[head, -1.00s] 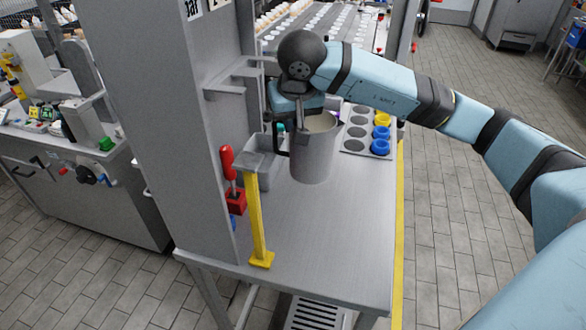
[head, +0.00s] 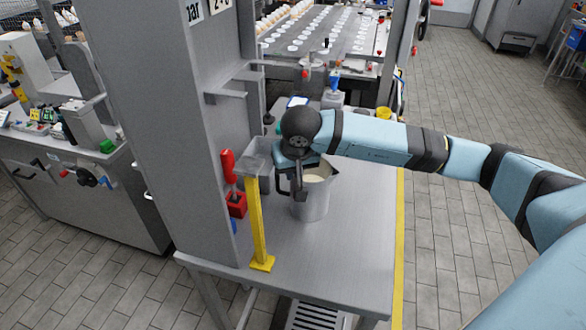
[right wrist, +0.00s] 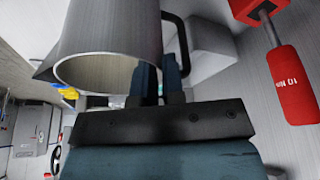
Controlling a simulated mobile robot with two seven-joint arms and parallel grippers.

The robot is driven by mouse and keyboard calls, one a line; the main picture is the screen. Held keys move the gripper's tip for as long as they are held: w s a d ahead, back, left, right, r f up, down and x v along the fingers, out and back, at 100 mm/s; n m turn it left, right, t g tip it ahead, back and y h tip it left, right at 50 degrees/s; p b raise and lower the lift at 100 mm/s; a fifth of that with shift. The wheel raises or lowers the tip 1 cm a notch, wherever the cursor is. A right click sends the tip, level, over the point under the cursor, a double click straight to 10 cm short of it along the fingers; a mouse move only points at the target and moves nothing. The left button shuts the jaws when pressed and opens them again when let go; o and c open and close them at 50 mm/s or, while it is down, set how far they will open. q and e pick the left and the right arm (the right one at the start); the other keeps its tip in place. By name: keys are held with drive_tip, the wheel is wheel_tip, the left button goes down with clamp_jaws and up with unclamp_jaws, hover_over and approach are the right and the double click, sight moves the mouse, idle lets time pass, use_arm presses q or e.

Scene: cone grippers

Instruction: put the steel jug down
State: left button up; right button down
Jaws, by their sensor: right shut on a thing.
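The steel jug (head: 315,203) is upright over the front part of the grey worktop (head: 330,255), with something pale inside. Its base is at or just above the surface; I cannot tell if it touches. My right gripper (head: 298,182) is shut on the jug's dark handle, on the jug's left side. In the right wrist view the jug (right wrist: 115,30) shows its open rim, and the gripper's blue fingers (right wrist: 160,78) are at the black handle (right wrist: 182,40). The fingertips are partly hidden in the head view. My left gripper is not in view.
A yellow post (head: 257,225) with a grey top and a red-handled tool (head: 228,168) in a red holder stand left of the jug. The worktop in front and right of the jug is clear up to the yellow-striped edge (head: 398,230).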

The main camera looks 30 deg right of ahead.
drive_tip(key=shift+r, duration=0.1)
drive_tip(key=c, duration=1.2)
unclamp_jaws()
drive_tip(key=shift+a, duration=0.1)
